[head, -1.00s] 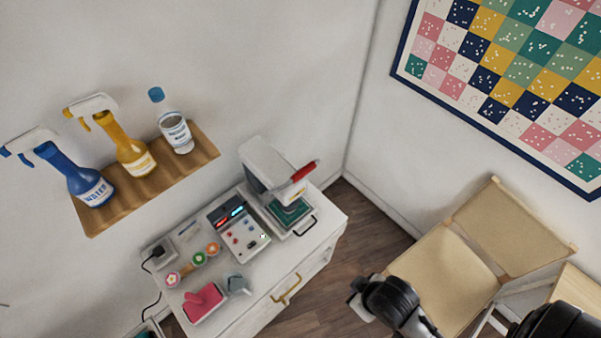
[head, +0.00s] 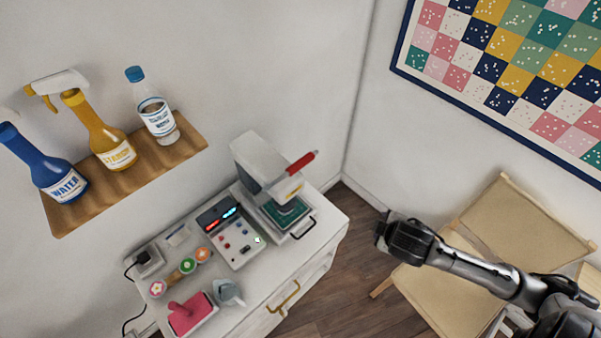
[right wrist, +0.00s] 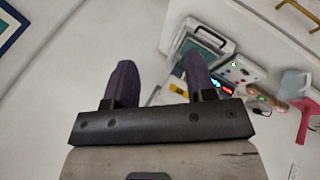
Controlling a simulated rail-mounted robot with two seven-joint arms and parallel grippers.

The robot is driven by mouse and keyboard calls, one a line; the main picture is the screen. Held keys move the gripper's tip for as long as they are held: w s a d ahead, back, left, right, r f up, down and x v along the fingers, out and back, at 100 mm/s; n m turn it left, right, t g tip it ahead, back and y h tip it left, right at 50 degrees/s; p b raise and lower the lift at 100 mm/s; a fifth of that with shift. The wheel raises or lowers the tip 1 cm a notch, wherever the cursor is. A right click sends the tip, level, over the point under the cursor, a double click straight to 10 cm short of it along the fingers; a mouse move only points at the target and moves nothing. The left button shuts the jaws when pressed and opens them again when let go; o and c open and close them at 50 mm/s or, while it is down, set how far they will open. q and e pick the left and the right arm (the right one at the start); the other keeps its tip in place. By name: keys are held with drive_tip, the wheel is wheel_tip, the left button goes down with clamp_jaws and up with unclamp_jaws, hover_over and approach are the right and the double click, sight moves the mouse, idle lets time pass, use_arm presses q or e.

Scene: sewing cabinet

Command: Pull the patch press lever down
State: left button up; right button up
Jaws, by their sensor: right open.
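The patch press (head: 262,170) stands at the right end of the white cabinet top, with a white upper body over a green pad (head: 285,211). Its lever (head: 301,162) has a red handle that points up and to the right. My right gripper (head: 382,231) is in the air to the right of the press, apart from the lever. In the right wrist view its two dark fingers (right wrist: 158,85) are spread with nothing between them. The press pad (right wrist: 195,57) shows there beyond the fingers. My left gripper is not in view.
A control box (head: 232,232) with red and blue displays sits left of the press. A chair (head: 440,280) stands right. A shelf (head: 130,172) holds bottles.

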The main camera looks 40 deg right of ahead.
drive_tip(key=w+d+n+t+b, duration=0.1)
drive_tip(key=w+d+n+b, duration=0.15)
drive_tip(key=w+d, duration=0.2)
drive_tip(key=n+t+y+p, duration=0.1)
drive_tip(key=n+t+y, duration=0.6)
drive_tip(key=n+y, duration=0.6)
approach(305, 164)
drive_tip(key=shift+n+h, duration=0.4)
drive_tip(key=shift+n, duration=0.25)
drive_tip(key=p+x, duration=0.2)
drive_tip(key=x, duration=0.7)
drive_tip(key=shift+w+a+r, duration=0.1)
drive_tip(key=shift+w+a, duration=0.1)
drive_tip(key=shift+a, duration=0.2)
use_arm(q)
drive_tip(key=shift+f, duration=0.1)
use_arm(e)
drive_tip(key=shift+x, duration=0.8)
